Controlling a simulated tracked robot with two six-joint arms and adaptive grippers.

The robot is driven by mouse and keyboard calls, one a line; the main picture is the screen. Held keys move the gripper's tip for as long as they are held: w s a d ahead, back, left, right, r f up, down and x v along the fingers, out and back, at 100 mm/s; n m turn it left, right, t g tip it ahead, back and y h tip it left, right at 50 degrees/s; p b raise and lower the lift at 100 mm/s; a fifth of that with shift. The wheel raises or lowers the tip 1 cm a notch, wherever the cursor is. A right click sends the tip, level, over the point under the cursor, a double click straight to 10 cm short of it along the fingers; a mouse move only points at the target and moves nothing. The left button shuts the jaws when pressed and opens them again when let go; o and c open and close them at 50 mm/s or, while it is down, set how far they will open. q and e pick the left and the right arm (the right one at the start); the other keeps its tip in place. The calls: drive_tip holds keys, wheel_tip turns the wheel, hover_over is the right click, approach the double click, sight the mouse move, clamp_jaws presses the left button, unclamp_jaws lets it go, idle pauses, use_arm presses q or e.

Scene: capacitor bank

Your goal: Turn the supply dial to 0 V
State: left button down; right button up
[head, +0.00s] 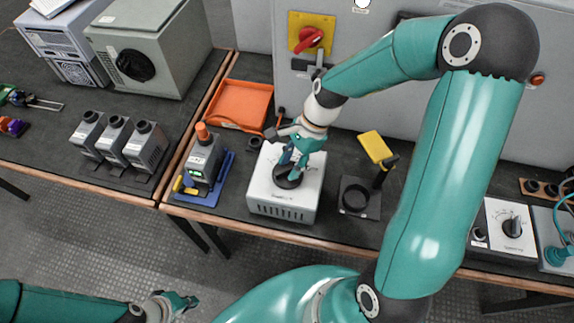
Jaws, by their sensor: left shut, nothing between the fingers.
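A white box with a dark round dial (289,181) on its top stands on the front part of the bench; I take it for the supply (283,208). The lettering and scale are too small to read, so the dial's setting cannot be told. My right gripper (291,170) points down at this dial, its fingers at or just over the knob and hiding part of it. I cannot tell whether they grip it. My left gripper (184,301) is shut and empty, low at the left, away from the bench.
A meter-like device (204,160) in a blue holder and an orange tray (240,103) stand left of the supply. A black ring on a stand (355,196) and a yellow block (375,147) are on its right. A white selector box (507,243) stands further right. A grey cabinet is behind.

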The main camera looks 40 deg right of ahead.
drive_tip(key=shift+a+f, duration=0.1)
drive_tip(key=shift+f, duration=0.15)
